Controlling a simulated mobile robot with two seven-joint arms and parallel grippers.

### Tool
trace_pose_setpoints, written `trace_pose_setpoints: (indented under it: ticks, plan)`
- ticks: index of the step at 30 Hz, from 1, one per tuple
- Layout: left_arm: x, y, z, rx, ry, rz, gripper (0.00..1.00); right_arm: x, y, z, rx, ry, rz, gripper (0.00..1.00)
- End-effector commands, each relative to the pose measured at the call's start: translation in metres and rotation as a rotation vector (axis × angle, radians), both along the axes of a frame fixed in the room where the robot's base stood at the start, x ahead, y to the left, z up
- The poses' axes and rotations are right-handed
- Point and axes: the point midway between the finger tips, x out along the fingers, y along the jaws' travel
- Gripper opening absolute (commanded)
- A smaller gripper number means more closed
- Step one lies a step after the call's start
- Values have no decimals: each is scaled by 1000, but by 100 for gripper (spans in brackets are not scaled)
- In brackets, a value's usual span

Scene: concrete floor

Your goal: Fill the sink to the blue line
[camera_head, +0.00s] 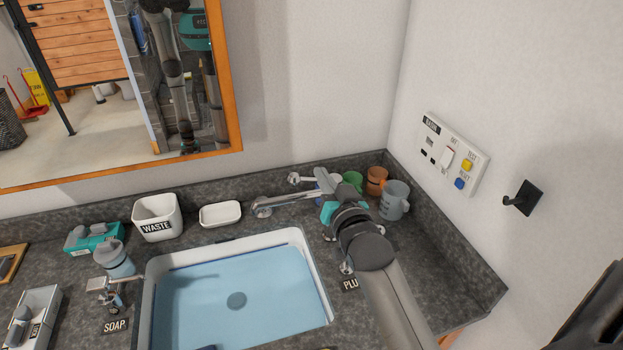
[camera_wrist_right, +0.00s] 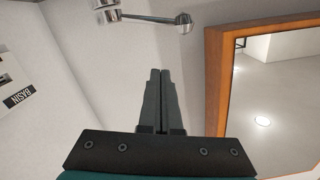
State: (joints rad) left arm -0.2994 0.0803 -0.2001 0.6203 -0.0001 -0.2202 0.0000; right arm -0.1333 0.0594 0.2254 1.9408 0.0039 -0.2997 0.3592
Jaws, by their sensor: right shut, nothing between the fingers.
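The white sink (camera_head: 318,265) holds light blue water (camera_head: 240,295) that reaches high up its walls. A thin dark blue line shows along the back inner wall, close to the water's edge; I cannot tell the exact gap. The chrome tap spout (camera_head: 280,203) reaches over the back rim. Its lever (camera_head: 303,179) is behind, near my right gripper (camera_head: 332,200), which is over the counter right of the spout. In the right wrist view the gripper (camera_wrist_right: 160,72) has its fingers together and empty, with the lever (camera_wrist_right: 150,18) beyond, apart from them. My left gripper is out of view.
Green (camera_head: 353,180) and orange (camera_head: 376,180) cups and a grey mug (camera_head: 394,200) stand close right of my gripper. A waste bin (camera_head: 157,217), white dish (camera_head: 220,214) and soap dispenser (camera_head: 112,260) are left. A switch panel (camera_head: 452,155) and hook (camera_head: 523,197) are on the right wall.

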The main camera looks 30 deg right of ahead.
Motion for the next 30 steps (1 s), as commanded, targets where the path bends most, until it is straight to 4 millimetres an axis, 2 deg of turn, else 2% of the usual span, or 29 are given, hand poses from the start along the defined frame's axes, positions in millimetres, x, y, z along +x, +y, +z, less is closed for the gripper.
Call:
trace_pose_setpoints:
  ticks: [7,9,16,30]
  plan:
    - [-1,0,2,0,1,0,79,39,-9,-1,-1,-1,0,0]
    - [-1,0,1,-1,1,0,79,41,-6,-14,3,5,-1,0]
    - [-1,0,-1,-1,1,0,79,46,-1,-35,1,1,0,0]
    - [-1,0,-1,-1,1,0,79,47,1,-40,0,0,0,0]
